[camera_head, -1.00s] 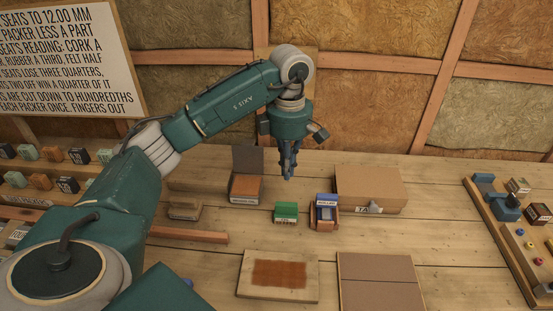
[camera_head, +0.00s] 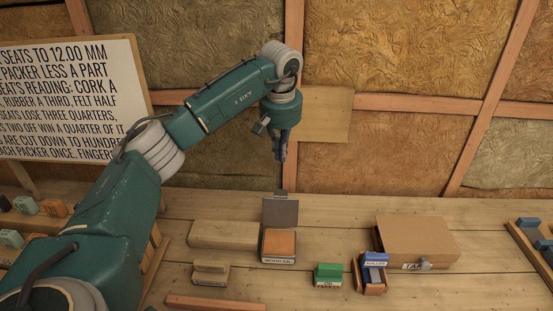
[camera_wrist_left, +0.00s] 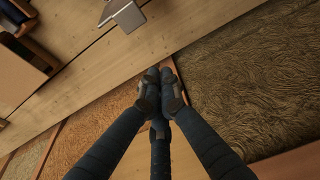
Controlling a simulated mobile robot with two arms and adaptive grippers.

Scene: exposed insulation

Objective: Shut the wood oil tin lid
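The wood oil tin (camera_head: 278,246) stands on the bench, an orange-brown box with a label on its front. Its grey lid (camera_head: 281,212) stands open, upright at the back edge of the tin. In the left wrist view a grey plate that looks like the lid (camera_wrist_left: 128,16) shows at the top edge. My left gripper (camera_head: 280,157) points down above and behind the lid, apart from it. Its fingertips (camera_wrist_left: 160,88) are together with nothing seen between them. My right gripper is in neither view.
A green box (camera_head: 328,274) and a blue box in a holder (camera_head: 373,270) stand right of the tin. A large cardboard box (camera_head: 418,240) is further right. Wooden blocks (camera_head: 222,235) lie left. The insulated wall (camera_head: 390,150) rises behind the bench.

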